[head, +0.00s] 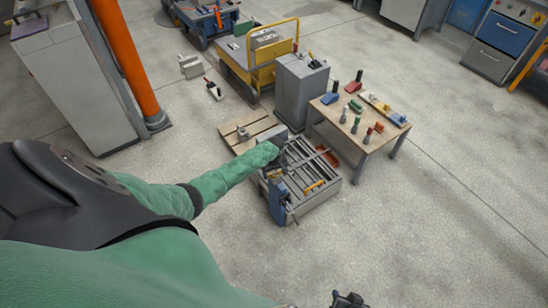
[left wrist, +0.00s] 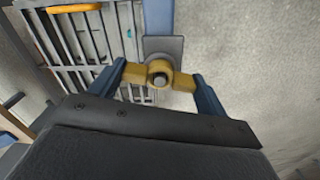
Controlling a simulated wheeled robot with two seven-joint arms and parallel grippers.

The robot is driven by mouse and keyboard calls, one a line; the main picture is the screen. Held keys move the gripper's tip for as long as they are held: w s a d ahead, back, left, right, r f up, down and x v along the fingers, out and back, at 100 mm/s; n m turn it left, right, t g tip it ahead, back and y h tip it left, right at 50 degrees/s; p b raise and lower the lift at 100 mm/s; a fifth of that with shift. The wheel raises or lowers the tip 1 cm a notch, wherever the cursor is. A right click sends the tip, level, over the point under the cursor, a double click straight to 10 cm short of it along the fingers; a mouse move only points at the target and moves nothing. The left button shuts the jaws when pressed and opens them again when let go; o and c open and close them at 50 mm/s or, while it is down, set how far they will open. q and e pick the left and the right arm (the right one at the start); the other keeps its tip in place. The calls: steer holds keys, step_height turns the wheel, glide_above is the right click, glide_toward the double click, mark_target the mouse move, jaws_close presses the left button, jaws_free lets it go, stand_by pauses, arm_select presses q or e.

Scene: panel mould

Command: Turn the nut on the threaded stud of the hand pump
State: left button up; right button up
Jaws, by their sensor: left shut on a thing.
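The hand pump (head: 278,208) is a blue upright unit at the front left corner of the grey slatted panel mould (head: 322,196). My left arm reaches over to it, and my left gripper (head: 273,174) is small and partly hidden in the head view. In the left wrist view, the yellow-tipped jaws of my left gripper (left wrist: 159,80) are shut on the round brass-coloured nut (left wrist: 160,67), one tip on each side. The grey end of the threaded stud (left wrist: 160,81) shows in the nut's middle. My right gripper (head: 347,299) shows only as a dark piece at the bottom edge.
A grey plate (left wrist: 177,46) lies just behind the nut. A wooden table (head: 372,138) with several coloured hand tools stands right of the mould, near a grey cabinet (head: 300,88). A pallet (head: 240,127) lies behind. The floor at the front right is clear.

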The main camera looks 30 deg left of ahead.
arm_select(q)
steer(key=shift+n+p, duration=0.45)
steer(key=shift+n, duration=0.35)
steer(key=shift+d+r+n+p, duration=0.1)
steer(key=shift+r+n+p, duration=0.1)
steer(key=shift+n+p, duration=0.8)
steer(key=shift+n, duration=0.2)
steer(key=shift+f+n, duration=0.3)
steer(key=shift+n, duration=0.4)
